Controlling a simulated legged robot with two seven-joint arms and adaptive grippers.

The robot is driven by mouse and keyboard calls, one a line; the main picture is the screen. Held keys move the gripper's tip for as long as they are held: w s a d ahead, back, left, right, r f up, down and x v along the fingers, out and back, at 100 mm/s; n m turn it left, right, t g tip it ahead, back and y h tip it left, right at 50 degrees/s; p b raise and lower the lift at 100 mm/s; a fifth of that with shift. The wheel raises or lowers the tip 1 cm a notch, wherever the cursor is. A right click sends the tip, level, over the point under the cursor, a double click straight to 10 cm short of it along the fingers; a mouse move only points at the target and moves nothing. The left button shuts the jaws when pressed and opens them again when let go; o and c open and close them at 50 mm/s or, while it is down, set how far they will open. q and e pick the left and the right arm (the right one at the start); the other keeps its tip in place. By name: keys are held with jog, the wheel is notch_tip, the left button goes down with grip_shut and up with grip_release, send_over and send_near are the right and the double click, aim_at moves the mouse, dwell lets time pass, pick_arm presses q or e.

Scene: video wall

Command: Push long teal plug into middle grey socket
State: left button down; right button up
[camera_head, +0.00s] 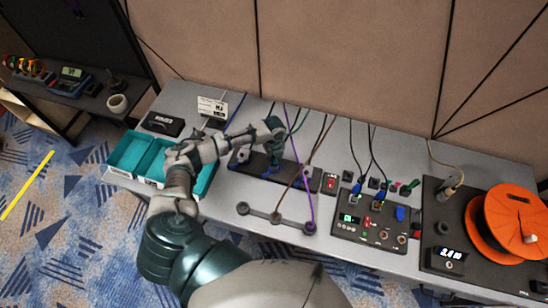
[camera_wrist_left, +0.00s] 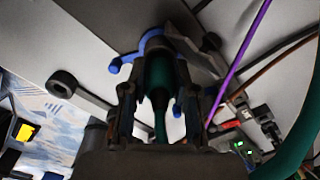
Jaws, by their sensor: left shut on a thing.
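My left gripper (camera_head: 276,142) is over the dark strip on the table. In the left wrist view its fingers (camera_wrist_left: 160,100) are shut on the teal plug (camera_wrist_left: 157,72). A blue holder (camera_wrist_left: 150,38) curves around the plug's far end; I cannot tell whether they touch. In the head view the gripper mostly hides the plug. A bar with three round grey sockets lies nearer the front edge, apart from the gripper; its middle socket (camera_head: 276,217) is below the gripper in the picture. A socket at the bar's end shows in the wrist view (camera_wrist_left: 62,83). My right gripper is not in view.
A purple cable (camera_head: 299,160) and a brown cable (camera_head: 307,155) run down to the socket bar. A control panel (camera_head: 370,220) with plugs and an orange reel (camera_head: 515,225) stand to the right. Teal trays (camera_head: 130,150) are at the left.

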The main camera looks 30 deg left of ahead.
pick_arm(q)
jog(key=shift+f, duration=0.2)
jog(key=shift+f, duration=0.2)
dwell(0.5)
jog(key=c, duration=0.8)
grip_release()
